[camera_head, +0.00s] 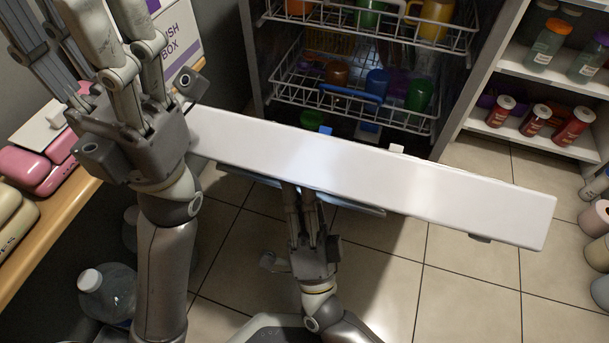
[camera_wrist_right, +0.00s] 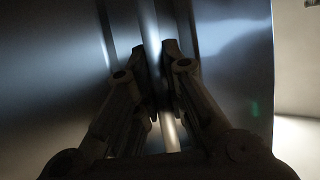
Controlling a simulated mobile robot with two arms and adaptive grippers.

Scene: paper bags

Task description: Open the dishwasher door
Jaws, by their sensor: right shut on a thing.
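The dishwasher door (camera_head: 370,172) is a white panel seen mostly along its top edge, tilted away from the dishwasher, with racks showing behind it. Its dark, shiny front fills the right wrist view (camera_wrist_right: 235,60). The handle (camera_head: 352,207) is a metal bar on the front, partly hidden under the top edge; it runs upright in the right wrist view (camera_wrist_right: 152,40). My right gripper (camera_head: 298,195) is shut on the handle, its fingertips partly hidden by the door. My left gripper (camera_head: 85,15) is raised at the upper left, open and empty, away from the door.
Dish racks (camera_head: 350,95) hold colourful cups. An open shelf (camera_head: 540,85) with jars stands at the right. A wooden counter (camera_head: 50,220) with a pink container (camera_head: 35,168) is at the left. A water jug (camera_head: 105,293) stands below it. Tiled floor (camera_head: 450,280) in front is clear.

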